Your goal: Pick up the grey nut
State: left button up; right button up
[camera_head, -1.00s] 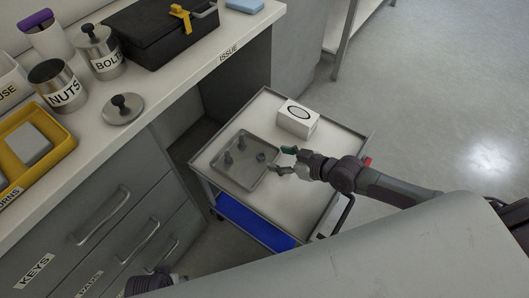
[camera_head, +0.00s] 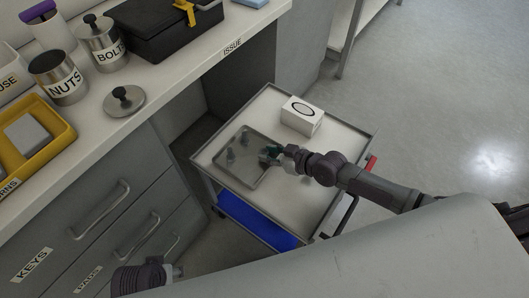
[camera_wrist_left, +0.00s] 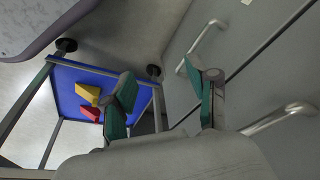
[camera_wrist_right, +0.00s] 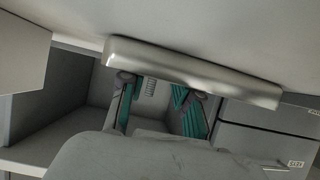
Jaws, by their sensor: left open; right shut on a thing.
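The grey tray (camera_head: 240,172) lies on the cart top, with two grey bolts (camera_head: 231,155) standing in its left part. My right gripper (camera_head: 268,154) reaches from the right over the tray's right side. It is shut on the grey nut, which its fingers hide in the head view. In the right wrist view, my right fingers (camera_wrist_right: 158,104) are partly behind a pale metal edge, and I cannot make out the nut. My left gripper (camera_wrist_left: 165,92) is open and empty in the left wrist view, facing the cart's lower shelf and the drawers.
A white box (camera_head: 301,117) with a black ring mark stands on the cart (camera_head: 285,200). The blue lower shelf (camera_wrist_left: 72,77) holds a yellow block (camera_wrist_left: 88,94) and a red block (camera_wrist_left: 91,113). The counter bears the NUTS can (camera_head: 56,78), BOLTS can (camera_head: 101,45) and a loose lid (camera_head: 124,101).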

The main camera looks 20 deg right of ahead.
grip_shut()
jog(key=shift+r, duration=0.15)
jog(key=shift+r, duration=0.25)
notch_tip(320, 180, up, 3)
jog(key=shift+r+p, duration=0.15)
jog(key=shift+p, duration=0.75)
pick_arm(q)
jog(key=s+a+f+g+p, duration=0.1)
jog(key=s+f+p, duration=0.2)
jog(key=s+f, duration=0.4)
jog(key=shift+s+f, duration=0.4)
jog(key=shift+f, duration=3.9)
pick_arm(e)
jog(key=s+a+v, duration=0.1)
jog(key=v, duration=1.2)
jog(key=shift+s+a+r, duration=0.2)
jog(key=shift+a+r, duration=0.1)
jog(key=shift+r, duration=0.05)
